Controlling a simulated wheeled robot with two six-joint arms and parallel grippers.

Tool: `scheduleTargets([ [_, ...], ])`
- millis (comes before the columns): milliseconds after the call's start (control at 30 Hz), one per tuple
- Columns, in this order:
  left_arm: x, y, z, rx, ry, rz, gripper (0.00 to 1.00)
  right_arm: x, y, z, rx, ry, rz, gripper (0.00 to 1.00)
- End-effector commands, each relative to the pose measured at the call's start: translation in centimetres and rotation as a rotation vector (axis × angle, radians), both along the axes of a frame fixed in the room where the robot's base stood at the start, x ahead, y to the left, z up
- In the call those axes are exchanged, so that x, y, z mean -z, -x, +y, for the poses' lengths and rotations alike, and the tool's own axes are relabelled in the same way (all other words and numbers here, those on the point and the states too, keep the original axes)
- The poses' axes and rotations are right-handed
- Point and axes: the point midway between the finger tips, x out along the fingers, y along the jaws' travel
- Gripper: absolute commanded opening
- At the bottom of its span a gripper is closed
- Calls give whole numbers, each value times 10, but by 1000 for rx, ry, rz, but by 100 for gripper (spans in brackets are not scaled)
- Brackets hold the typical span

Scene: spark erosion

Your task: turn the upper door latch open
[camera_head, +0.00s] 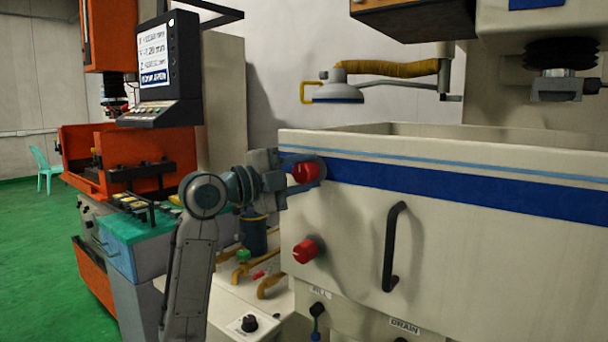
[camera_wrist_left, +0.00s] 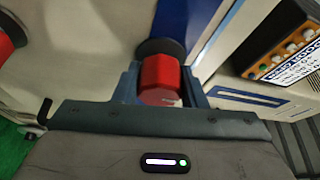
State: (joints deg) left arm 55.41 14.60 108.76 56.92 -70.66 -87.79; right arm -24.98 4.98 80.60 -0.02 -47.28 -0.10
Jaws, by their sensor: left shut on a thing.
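My left gripper (camera_head: 309,172) comes in from the left and is shut on this knob. In the left wrist view the red knob (camera_wrist_left: 160,72) sits between the two grey-blue fingers, with a dark round base behind it. The fingers hide part of its sides. The lower latch (camera_head: 304,251), also red, is below it and free. It shows at the left edge of the left wrist view (camera_wrist_left: 7,38). My right gripper is not in view.
A black vertical handle (camera_head: 390,247) stands out from the door, right of the latches. Yellow pipes (camera_head: 272,284) and a dark blue canister (camera_head: 253,232) are below my left wrist. An orange machine (camera_head: 95,150) with a screen (camera_head: 155,60) is at the left.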

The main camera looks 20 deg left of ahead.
Motion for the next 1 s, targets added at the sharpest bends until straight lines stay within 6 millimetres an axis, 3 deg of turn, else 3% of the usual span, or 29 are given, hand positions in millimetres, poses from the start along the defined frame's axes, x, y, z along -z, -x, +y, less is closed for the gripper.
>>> scheduleTargets([
  [633, 1, 0, 0, -1, -47, -15, 15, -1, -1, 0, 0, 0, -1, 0],
  [667, 1, 0, 0, -1, -47, -15, 44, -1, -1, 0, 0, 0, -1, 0],
  [733, 1, 0, 0, -1, -45, -16, 57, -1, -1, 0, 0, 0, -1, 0],
  [1000, 0, 0, 0, -1, -45, -16, 59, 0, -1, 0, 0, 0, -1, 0],
])
